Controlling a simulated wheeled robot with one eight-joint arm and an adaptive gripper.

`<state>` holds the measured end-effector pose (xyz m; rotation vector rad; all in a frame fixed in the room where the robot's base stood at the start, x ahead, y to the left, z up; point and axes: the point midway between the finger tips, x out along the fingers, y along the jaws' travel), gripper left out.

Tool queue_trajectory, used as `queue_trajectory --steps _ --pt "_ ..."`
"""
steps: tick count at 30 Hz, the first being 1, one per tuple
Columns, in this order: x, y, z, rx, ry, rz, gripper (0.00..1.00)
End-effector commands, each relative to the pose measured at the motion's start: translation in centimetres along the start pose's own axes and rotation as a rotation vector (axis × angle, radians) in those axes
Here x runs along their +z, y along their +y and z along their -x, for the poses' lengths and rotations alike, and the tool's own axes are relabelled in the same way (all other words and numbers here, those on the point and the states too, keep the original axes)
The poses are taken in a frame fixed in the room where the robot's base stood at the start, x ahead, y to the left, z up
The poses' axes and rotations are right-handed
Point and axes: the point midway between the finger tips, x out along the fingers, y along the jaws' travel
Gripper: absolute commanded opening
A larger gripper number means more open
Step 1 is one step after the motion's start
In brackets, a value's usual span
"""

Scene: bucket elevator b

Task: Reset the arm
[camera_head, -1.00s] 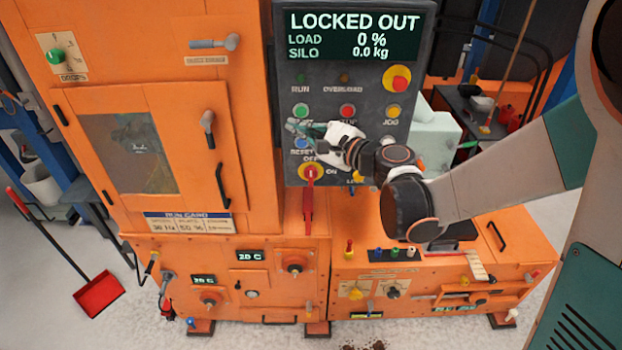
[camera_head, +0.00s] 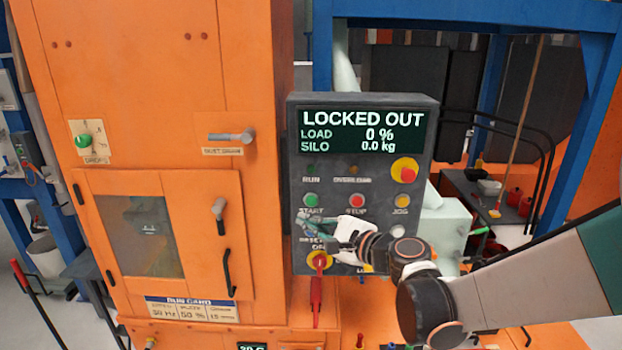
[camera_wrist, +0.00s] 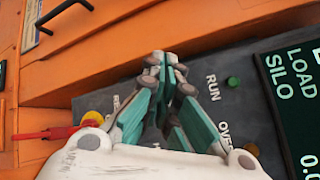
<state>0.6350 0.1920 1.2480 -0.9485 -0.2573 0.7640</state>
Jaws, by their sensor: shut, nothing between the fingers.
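My gripper (camera_head: 308,222) is shut and empty, in front of the grey control panel (camera_head: 368,180), over the area between the START and RESET buttons. It hides part of the lower button rows. In the wrist view my gripper (camera_wrist: 166,62) has its teal and grey fingers closed together at the tips, with the panel behind them. I cannot tell whether the tips touch the panel. My arm reaches in from the right, bent at the wrist.
The panel display (camera_head: 363,132) reads LOCKED OUT, load 0 % and silo 0.0 kg. A red tag (camera_head: 316,294) hangs below the yellow switch (camera_head: 319,262). A hinged door (camera_head: 202,215) and its black handle (camera_head: 229,273) are left of the panel.

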Motion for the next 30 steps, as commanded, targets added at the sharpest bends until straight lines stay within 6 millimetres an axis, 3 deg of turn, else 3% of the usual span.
queue_trajectory --steps 8,14,30 --pt "0.7 3.5 5.4 0.207 0.109 0.421 0.00" --pt "0.2 6.5 10.7 0.393 0.177 0.734 0.00" --pt "-3.9 14.0 27.4 0.989 0.268 1.450 0.00"
